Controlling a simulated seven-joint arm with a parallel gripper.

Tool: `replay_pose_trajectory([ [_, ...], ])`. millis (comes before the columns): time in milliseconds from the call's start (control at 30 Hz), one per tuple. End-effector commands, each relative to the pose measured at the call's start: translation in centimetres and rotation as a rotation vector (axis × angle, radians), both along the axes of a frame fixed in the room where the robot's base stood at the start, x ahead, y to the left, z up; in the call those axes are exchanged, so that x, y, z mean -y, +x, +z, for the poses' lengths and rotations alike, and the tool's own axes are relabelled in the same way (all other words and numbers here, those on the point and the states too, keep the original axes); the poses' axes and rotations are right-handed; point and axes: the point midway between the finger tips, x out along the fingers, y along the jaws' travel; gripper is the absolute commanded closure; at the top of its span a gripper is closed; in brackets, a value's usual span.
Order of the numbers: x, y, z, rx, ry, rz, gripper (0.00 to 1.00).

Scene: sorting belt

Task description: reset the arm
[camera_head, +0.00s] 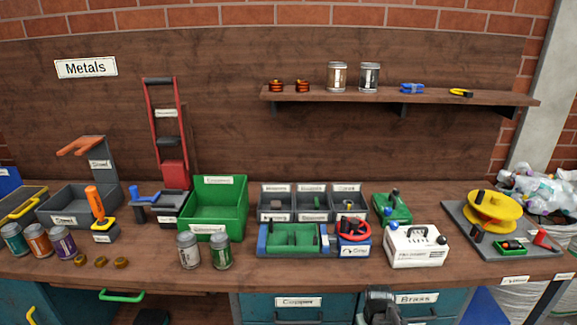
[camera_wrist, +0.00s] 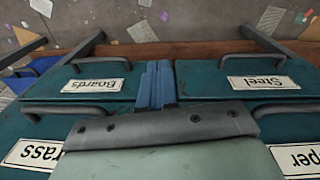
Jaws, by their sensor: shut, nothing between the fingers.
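My gripper (camera_wrist: 155,85) shows in the wrist view as two blue fingers pressed together, with nothing between them. It is in front of the teal drawer fronts, which appear upside down in this view. The drawer labelled Boards (camera_wrist: 60,98) is on the left of the fingers and the one labelled Steel (camera_wrist: 215,90) is on the right. In the head view a dark grey part of my arm (camera_head: 380,308) shows at the bottom edge, below the bench front. The fingers cannot be made out there.
The wooden bench (camera_head: 330,272) holds a green bin (camera_head: 232,222), grey bins (camera_head: 75,200), several jars (camera_head: 188,250), a white box (camera_head: 415,246) and a yellow spool (camera_head: 492,212). A shelf (camera_head: 400,99) hangs above. Drawer handles (camera_wrist: 100,62) stick out near my fingers.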

Motion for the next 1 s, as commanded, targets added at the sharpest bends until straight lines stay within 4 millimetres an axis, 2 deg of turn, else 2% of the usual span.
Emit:
replay_pose_trajectory([
  [33,-0.5,-1.0,-1.5,-0.029,0.007,-0.004,1.00],
  [100,-1.1,-2.3,-3.1,-0.063,0.013,-0.012,1.00],
  [400,-3.6,-8.4,-9.8,-0.209,0.033,-0.045,1.00],
  [700,-5.7,-15.5,-15.4,-0.357,0.039,-0.079,1.00],
  [1000,-7.3,-23.3,-19.7,-0.504,0.029,-0.113,1.00],
])
